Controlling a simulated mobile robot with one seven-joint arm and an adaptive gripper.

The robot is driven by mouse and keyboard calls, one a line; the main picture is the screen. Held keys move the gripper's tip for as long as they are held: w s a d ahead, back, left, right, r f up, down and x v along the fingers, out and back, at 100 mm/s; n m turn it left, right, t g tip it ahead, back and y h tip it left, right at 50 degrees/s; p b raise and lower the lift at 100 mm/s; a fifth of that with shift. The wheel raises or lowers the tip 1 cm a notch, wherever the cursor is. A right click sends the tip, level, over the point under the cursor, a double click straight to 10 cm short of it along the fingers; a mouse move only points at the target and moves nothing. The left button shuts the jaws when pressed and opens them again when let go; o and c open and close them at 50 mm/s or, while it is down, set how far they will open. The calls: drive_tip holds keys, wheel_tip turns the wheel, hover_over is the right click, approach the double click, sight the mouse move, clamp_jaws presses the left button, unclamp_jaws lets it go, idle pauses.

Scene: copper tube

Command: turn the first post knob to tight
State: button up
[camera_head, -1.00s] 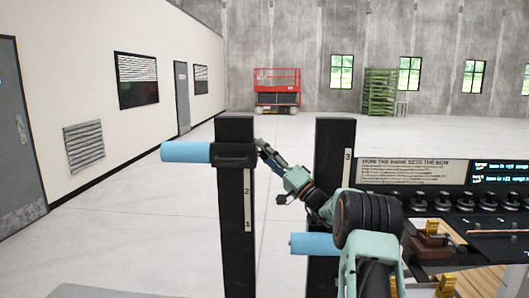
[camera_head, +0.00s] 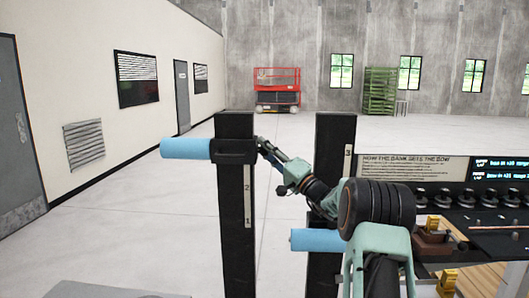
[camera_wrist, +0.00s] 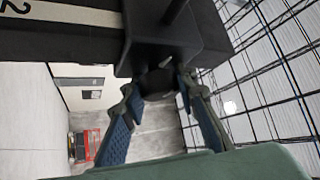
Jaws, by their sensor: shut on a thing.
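The first post is the tall black post (camera_head: 236,205) at left in the head view, marked with a 2 and a 1. A black collar (camera_head: 234,152) sits near its top, with a light blue roll (camera_head: 184,148) sticking out to the left. My gripper (camera_head: 261,146) is at the collar's right side. In the wrist view the blue-padded fingers (camera_wrist: 159,86) are shut on a dark round knob (camera_wrist: 159,80) under the black collar block (camera_wrist: 160,48). The fingers partly cover the knob, and its turn angle cannot be told.
My arm passes in front of this post. A bench (camera_head: 480,205) with black knobs, a sign and screens is at right. Open floor lies behind.

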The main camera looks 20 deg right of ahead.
drive_tip(key=m+g+h, duration=0.1)
drive_tip(key=m, duration=0.2)
drive_tip(key=shift+r+h, duration=0.1)
drive_tip(key=shift+h, duration=0.3)
drive_tip(key=shift+m+g+h, duration=0.5)
drive_tip(key=shift+m+h, duration=0.1)
drive_tip(key=shift+m, duration=0.2)
drive_tip(key=m+g+h+p, duration=0.1)
drive_tip(key=m+p, duration=0.1)
drive_tip(key=shift+r+g+p, duration=0.15)
drive_tip(key=shift+g+p, duration=0.15)
drive_tip(key=shift+g, duration=0.1)
drive_tip(key=shift+m+g+p, duration=0.8)
drive_tip(key=shift+p, duration=0.15)
drive_tip(key=m+g, duration=0.1)
drive_tip(key=g, duration=0.1)
drive_tip(key=m+g+p, duration=0.1)
drive_tip(key=m+g, duration=0.1)
drive_tip(key=shift+f+h, duration=0.3)
drive_tip(key=shift+f, duration=0.1)
drive_tip(key=shift+m+g, duration=0.3)
drive_tip(key=shift+g, duration=0.1)
drive_tip(key=shift+r+m+g, duration=0.15)
drive_tip(key=shift+m+g, duration=0.45)
drive_tip(key=shift+g, duration=0.2)
